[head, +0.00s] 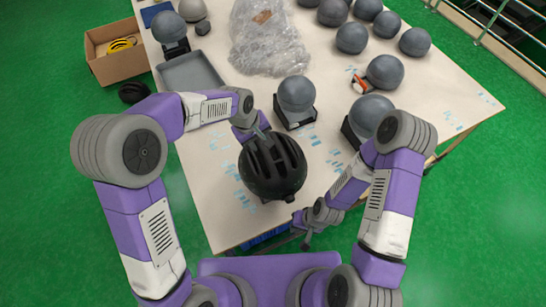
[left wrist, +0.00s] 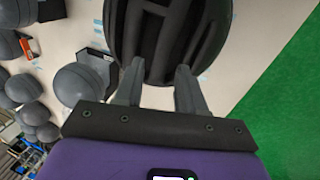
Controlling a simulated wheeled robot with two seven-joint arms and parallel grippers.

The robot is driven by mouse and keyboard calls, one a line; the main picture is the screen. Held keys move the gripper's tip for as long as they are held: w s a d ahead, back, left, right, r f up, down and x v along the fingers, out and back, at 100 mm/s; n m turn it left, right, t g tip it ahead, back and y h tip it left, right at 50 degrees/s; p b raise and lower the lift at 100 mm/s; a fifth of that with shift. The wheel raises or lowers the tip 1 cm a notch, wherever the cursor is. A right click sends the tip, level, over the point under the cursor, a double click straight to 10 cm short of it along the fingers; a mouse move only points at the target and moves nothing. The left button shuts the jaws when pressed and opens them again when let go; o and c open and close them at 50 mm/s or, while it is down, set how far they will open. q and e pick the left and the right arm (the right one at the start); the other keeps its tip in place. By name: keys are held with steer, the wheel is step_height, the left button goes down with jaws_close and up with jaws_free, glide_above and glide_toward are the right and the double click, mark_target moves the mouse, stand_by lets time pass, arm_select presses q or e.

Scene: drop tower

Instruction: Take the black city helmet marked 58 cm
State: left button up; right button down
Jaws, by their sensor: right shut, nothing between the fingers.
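A black ribbed helmet (head: 272,168) is over the near part of the table; its size marking is not readable. My left gripper (head: 262,136) is at its far side. In the left wrist view the helmet (left wrist: 160,40) fills the space beyond and between the fingers (left wrist: 158,75), which are apart and appear closed on its end. Whether the helmet touches the table is unclear. My right gripper (head: 306,238) is shut and empty, low at the table's near edge.
A bare grey headform (head: 296,93) on a black stand is behind the helmet. More headforms (head: 372,115) stand right and behind. A grey tray (head: 190,72), clear plastic wrap (head: 268,38) and a cardboard box (head: 114,50) are farther back. Paper labels (head: 453,121) dot the table.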

mark_target(264, 150)
arm_select(q)
steer(key=x, duration=0.5)
steer(key=shift+a, duration=0.15)
jaws_close()
